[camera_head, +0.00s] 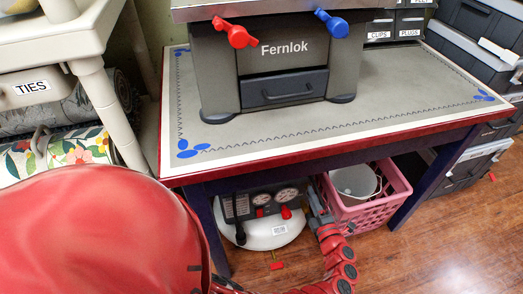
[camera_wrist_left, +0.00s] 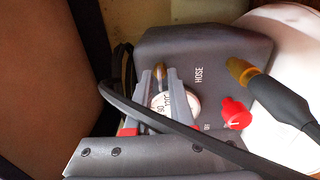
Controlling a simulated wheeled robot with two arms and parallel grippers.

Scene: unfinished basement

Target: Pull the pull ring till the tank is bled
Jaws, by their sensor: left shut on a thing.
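The tank (camera_head: 268,232) is a white rounded vessel under the table, with a dark grey panel carrying two gauges and red knobs. My left gripper (camera_head: 314,192) reaches in from below at the right side of this panel. In the left wrist view its grey fingers (camera_wrist_left: 158,76) are shut on a small brass-coloured piece (camera_wrist_left: 160,70) beside the panel, which seems to be the pull ring; its shape is mostly hidden. A gauge (camera_wrist_left: 168,104) shows between the fingers. A red knob (camera_wrist_left: 236,113) and a hose fitting (camera_wrist_left: 242,72) sit farther right. My right gripper is not in view.
The table (camera_head: 330,150) stands over the tank, its legs close by. A pink basket (camera_head: 374,208) with a bucket (camera_head: 356,182) is just right of my gripper. A dark hose or cable (camera_wrist_left: 190,135) crosses the wrist view. A small red tag (camera_head: 277,266) shows below the tank.

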